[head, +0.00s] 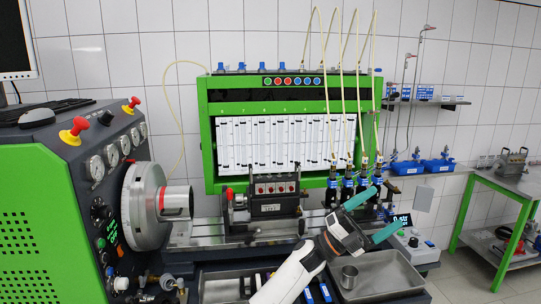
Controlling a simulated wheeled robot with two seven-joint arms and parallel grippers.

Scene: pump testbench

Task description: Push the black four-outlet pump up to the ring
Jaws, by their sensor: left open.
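The black four-outlet pump (274,208) sits on the bench rails in front of the green cabinet, with several small outlets along its top. The silver ring (179,202), with a red mark at its side, sticks out from the round drive plate (142,206) to the left of the pump. A clear gap shows between the ring and the pump's left end. My left gripper (388,207) is open, with teal fingers apart and nothing seen between them. It is to the right of the pump, apart from it in the picture. My right gripper is out of view.
The rails (215,232) run beneath the pump. Injectors (347,185) with yellow hoses stand behind my gripper. A grey tray (385,272) holding a metal cup (349,277) lies in front. The green control console (35,215) fills the left side.

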